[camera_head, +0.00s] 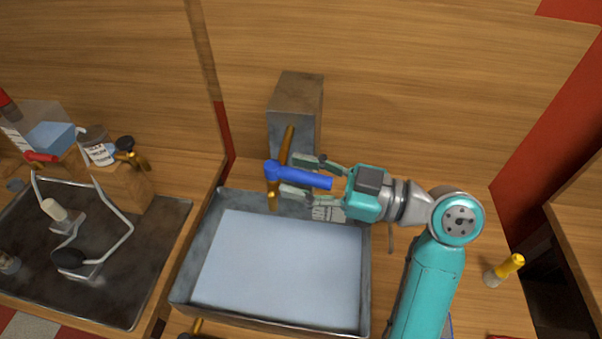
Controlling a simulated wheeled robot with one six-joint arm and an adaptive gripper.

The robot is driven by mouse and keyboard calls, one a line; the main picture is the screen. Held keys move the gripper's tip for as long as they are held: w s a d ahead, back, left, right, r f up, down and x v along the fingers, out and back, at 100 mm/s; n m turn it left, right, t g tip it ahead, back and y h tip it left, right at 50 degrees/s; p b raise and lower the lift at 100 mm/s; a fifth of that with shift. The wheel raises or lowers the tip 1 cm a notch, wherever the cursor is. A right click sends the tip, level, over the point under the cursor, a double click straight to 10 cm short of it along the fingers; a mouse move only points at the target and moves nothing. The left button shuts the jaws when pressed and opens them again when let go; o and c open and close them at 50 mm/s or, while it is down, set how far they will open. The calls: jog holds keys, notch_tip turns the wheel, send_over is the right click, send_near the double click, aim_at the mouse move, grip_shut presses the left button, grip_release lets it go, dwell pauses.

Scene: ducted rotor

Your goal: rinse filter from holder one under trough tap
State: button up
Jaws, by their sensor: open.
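The trough (184,262) is a grey metal basin in the middle, with a flat pale blue surface inside. At its back stands a grey post (296,95) with a brass tap spout (286,145) and a blue lever (303,178) pointing right. My gripper (298,175) is open, with its fingers on either side of the blue lever; I cannot tell if they touch it. A white cylindrical piece (54,210) sits on a wire-framed stand on the left dark tray; I cannot tell if it is the filter. No holder label is readable.
The dark metal tray (120,290) on the left holds bent metal rods. Behind it are a labelled jar (97,147), a red-handled item (40,157) and a wooden block (122,187). A wooden wall closes the back.

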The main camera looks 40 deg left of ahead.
jog(key=shift+a, duration=0.1)
grip_shut()
jog(key=shift+s, duration=0.1)
jog(key=shift+s+m+t+y, duration=0.25)
jog(key=shift+m+t+y, duration=0.15)
jog(key=shift+m+t, duration=0.55)
jog(key=shift+n, duration=0.25)
grip_release()
jog(key=shift+w+d, duration=0.1)
jog(key=shift+d, duration=0.1)
